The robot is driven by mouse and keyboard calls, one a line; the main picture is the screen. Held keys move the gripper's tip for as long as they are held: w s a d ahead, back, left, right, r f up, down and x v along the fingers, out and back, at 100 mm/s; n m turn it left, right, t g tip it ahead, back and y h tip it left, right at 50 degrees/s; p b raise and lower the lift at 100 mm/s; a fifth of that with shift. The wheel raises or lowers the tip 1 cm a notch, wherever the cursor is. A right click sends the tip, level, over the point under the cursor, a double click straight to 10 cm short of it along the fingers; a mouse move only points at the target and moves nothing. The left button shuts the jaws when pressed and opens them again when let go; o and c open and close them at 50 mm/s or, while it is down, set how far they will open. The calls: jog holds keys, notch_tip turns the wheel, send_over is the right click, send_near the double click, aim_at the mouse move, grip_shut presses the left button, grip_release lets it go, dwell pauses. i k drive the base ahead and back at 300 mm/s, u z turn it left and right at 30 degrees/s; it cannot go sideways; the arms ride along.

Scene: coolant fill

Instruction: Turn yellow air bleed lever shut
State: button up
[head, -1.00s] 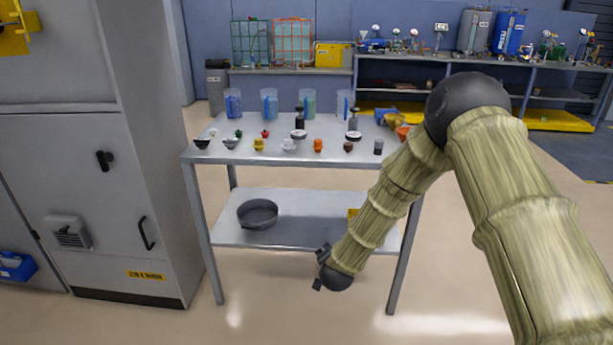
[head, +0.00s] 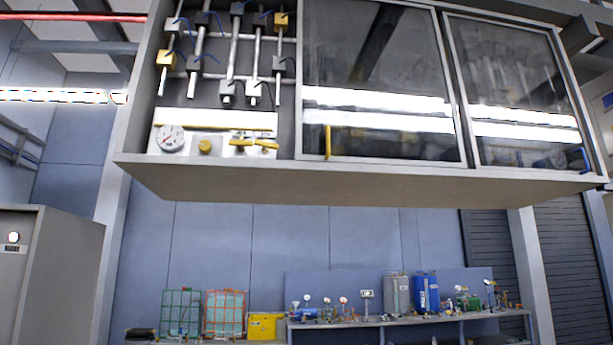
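An overhead cabinet (head: 340,178) hangs in the upper part of the head view. Its left bay is open and shows a pale panel (head: 188,121) with small yellow fittings. Two yellow lever-like handles (head: 241,141) and (head: 266,145) sit side by side at the panel's right. A round yellow knob (head: 205,146) is left of them. I cannot tell which of these is the air bleed lever, or its exact angle. My gripper is out of view.
A dial gauge (head: 171,138) is at the panel's left, with pipes and blue-levered valves (head: 198,62) above. Dark glass doors (head: 380,70) cover the bays to the right; one has a yellow handle (head: 327,142). A grey cabinet (head: 50,265) stands lower left.

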aim_at(266, 144)
jog(key=z, duration=1.6)
jog(key=i, duration=1.35)
jog(key=u, duration=2.7)
